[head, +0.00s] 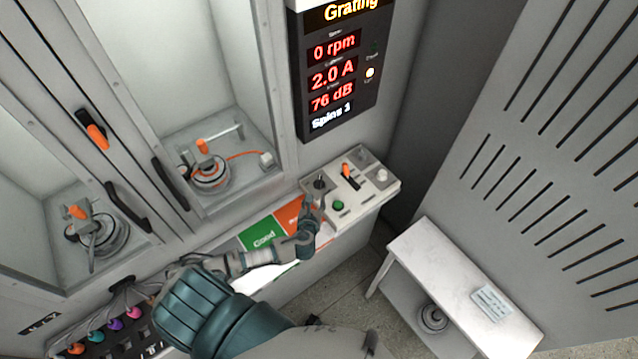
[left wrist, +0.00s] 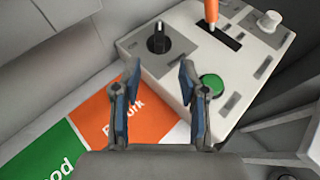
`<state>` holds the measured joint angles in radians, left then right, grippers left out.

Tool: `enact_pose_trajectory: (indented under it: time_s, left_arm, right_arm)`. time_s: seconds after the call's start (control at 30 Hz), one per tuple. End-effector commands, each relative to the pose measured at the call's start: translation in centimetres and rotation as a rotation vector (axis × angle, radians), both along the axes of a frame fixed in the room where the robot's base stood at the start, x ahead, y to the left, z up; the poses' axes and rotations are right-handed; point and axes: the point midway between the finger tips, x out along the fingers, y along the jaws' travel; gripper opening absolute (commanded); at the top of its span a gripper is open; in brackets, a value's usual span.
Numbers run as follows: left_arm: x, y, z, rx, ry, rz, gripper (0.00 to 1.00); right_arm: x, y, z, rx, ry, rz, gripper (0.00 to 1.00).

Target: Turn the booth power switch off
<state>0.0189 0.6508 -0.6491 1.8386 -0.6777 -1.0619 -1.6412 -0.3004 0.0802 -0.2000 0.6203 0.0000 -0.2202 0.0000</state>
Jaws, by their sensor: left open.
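A white control panel (head: 378,190) is at the right end of the booth front. It carries a black rotary knob (head: 320,183), a lever with an orange handle (head: 347,170), a green button (head: 338,205) and a pale knob (head: 382,175). I cannot read which is the booth power switch. My left gripper (head: 312,207) is open and empty close to the black knob. In the left wrist view the black knob (left wrist: 158,38) stands ahead, between the spread fingers (left wrist: 160,78) and apart from them. The green button (left wrist: 212,88) is beside the right finger. My right gripper is out of view.
A display (head: 338,70) reads 0 rpm, 2.0 A, 76 dB. Green and orange mats, "Good" (head: 262,238) and "Rework" (left wrist: 130,108), lie left of the panel. Hub motors (head: 208,175) sit in glazed bays. A white side table (head: 450,270) stands at right.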

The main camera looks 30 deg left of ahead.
Motion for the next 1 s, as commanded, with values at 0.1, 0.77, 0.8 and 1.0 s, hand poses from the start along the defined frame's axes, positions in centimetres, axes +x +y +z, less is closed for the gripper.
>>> enact_pose_trajectory:
  time_s: [0.1,0.77,0.8,1.0]
  left_arm:
    - [2.6,1.1,-1.2,0.000,-0.002,0.004,0.43]
    - [9.7,4.0,-4.3,-0.004,0.000,0.002,0.43]
    - [9.7,4.0,-4.3,-0.004,0.000,0.002,0.43]
    - [9.7,4.0,-4.4,-0.004,0.000,0.002,0.23]
  right_arm:
    - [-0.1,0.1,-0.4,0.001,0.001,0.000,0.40]
    - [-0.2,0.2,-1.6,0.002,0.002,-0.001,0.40]
    - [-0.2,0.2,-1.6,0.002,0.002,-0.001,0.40]
    - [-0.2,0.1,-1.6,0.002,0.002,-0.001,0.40]
